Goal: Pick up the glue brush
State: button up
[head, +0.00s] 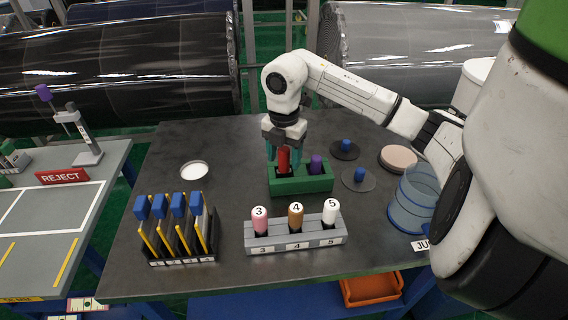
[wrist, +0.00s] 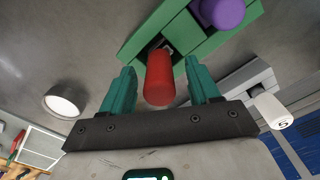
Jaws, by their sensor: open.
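A red-handled tool (head: 283,161) stands upright in a green block holder (head: 303,187) on the dark table. A purple-handled tool (head: 316,163) stands in the same holder to its right. The frames do not label which is the glue brush; the parts below both handles are hidden in the holder. My gripper (head: 284,152) is over the holder with its teal fingers on either side of the red handle. In the wrist view the red handle (wrist: 159,80) lies between the open fingers, with visible gaps on both sides. The purple handle (wrist: 222,10) is outside the fingers.
A grey rack (head: 296,245) with numbered handles stands in front of the holder. A blue-handled rack (head: 180,254) and a white dish (head: 194,171) are left. Dark discs with blue knobs (head: 358,179) and a clear blue container (head: 412,205) are right.

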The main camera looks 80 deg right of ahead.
jog(key=shift+f, duration=1.3)
jog(key=shift+c, duration=0.3)
jog(key=c, duration=0.8)
jog(key=shift+c, duration=0.2)
notch_tip(320, 180, up, 10)
jog(key=shift+r+b, duration=0.1)
jog(key=shift+b, duration=0.65)
